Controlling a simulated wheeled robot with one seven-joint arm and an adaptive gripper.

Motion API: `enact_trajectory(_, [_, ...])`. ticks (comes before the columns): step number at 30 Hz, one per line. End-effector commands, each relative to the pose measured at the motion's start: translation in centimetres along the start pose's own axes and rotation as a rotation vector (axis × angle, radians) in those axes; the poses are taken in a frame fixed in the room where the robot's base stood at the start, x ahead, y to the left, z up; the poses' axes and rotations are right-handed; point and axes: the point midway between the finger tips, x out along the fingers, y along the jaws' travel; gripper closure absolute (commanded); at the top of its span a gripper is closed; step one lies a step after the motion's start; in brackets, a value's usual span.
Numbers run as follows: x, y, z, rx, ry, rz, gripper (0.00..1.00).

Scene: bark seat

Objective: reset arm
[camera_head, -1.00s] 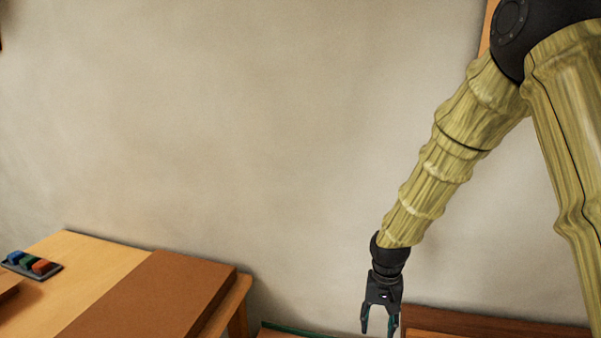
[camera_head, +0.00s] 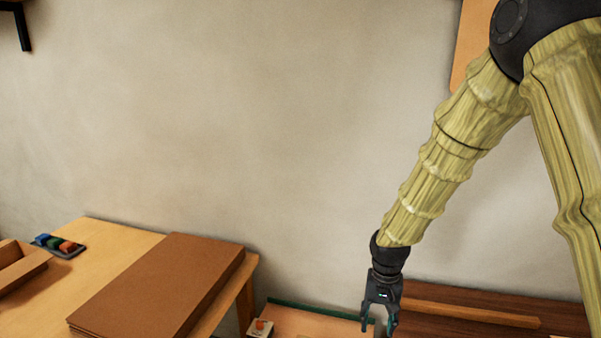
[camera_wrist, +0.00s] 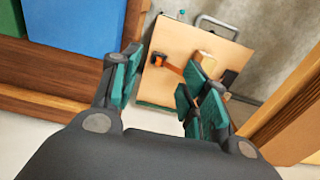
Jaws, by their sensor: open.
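My gripper (camera_head: 380,322) hangs pointing down at the lower right of the head view, on my bark-textured arm. Its fingers are apart with nothing between them. In the wrist view the teal-padded fingers of my gripper (camera_wrist: 160,95) are spread. Beyond them is a light wooden board or tabletop (camera_wrist: 165,85) bearing an orange-and-dark tool (camera_wrist: 178,70) and other small items, partly hidden by the fingers.
A dark wooden surface (camera_head: 500,300) lies right of my gripper. Blue and green panels (camera_wrist: 75,25) show in the wrist view.

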Motion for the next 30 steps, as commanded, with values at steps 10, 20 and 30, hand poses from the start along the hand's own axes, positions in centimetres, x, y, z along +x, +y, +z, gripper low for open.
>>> enact_trajectory(10, [5.6,1.0,2.7,-0.023,-0.017,-0.022,0.56])
enact_trajectory(20, [13.8,2.3,8.1,-0.066,-0.032,-0.052,0.56])
enact_trajectory(30, [23.7,6.0,18.4,-0.126,-0.033,-0.067,0.56])
